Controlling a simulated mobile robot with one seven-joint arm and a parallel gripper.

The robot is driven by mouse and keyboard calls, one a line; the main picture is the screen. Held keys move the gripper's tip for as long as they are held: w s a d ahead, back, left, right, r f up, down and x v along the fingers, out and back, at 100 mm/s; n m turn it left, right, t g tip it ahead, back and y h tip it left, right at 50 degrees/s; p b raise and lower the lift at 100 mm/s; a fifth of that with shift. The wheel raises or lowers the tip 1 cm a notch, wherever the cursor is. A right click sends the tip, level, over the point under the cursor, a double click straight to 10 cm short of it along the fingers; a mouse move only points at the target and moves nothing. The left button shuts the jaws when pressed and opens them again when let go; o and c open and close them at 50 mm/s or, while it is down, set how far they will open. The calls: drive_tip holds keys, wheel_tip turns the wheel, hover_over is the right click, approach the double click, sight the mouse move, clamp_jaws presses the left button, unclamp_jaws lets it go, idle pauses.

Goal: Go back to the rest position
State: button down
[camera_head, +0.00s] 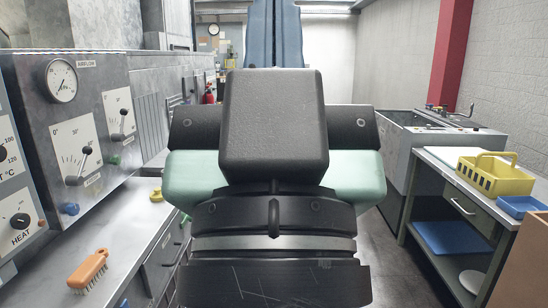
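The middle of the head view is filled by dark and pale green parts that look like my own arm, folded close to the camera. My gripper's fingers do not show, so whether it holds anything cannot be seen. These parts hide much of the floor and the aisle behind them.
At left, a grey bench (120,240) carries an orange-handled brush (88,270), a yellow object (156,195) and a control panel (85,125) with levers. Floor shows at lower right.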

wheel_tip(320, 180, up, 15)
drive_tip(key=p, duration=1.3)
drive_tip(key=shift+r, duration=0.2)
